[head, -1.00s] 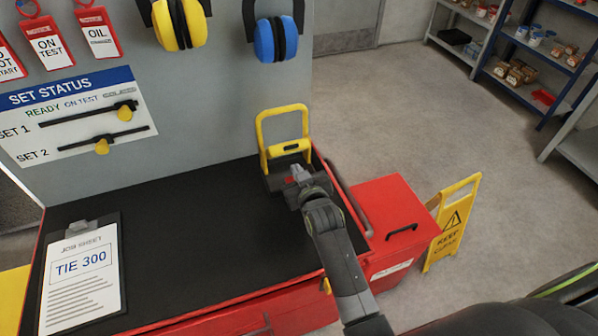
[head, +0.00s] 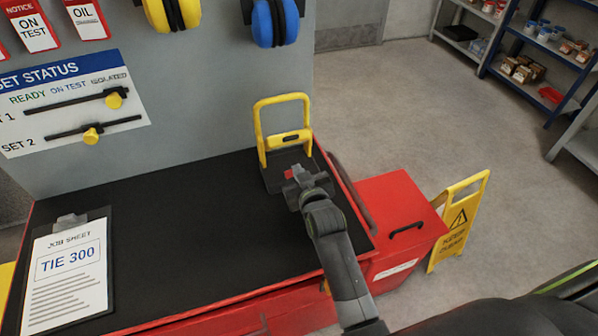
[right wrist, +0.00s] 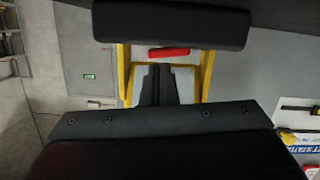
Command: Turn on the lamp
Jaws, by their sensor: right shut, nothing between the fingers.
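The work lamp has a yellow tubular frame (head: 282,99) and a dark body (head: 272,180) low inside it. It stands at the back right corner of the black bench top. A small red part (head: 294,173) shows at the lamp, right by my right fingertips; it also shows as a red bar in the right wrist view (right wrist: 168,52). My right gripper (head: 302,172) is shut and empty, close over the lamp body. Its fingers (right wrist: 157,84) point toward the red part; I cannot tell whether they touch. No light is visible from the lamp. My left gripper is not in view.
A clipboard (head: 66,270) lies on the black mat (head: 190,235). A grey panel with a status board (head: 75,105) and ear defenders (head: 275,24) stands behind. A red cabinet (head: 385,200) and yellow floor sign (head: 459,220) are at the right.

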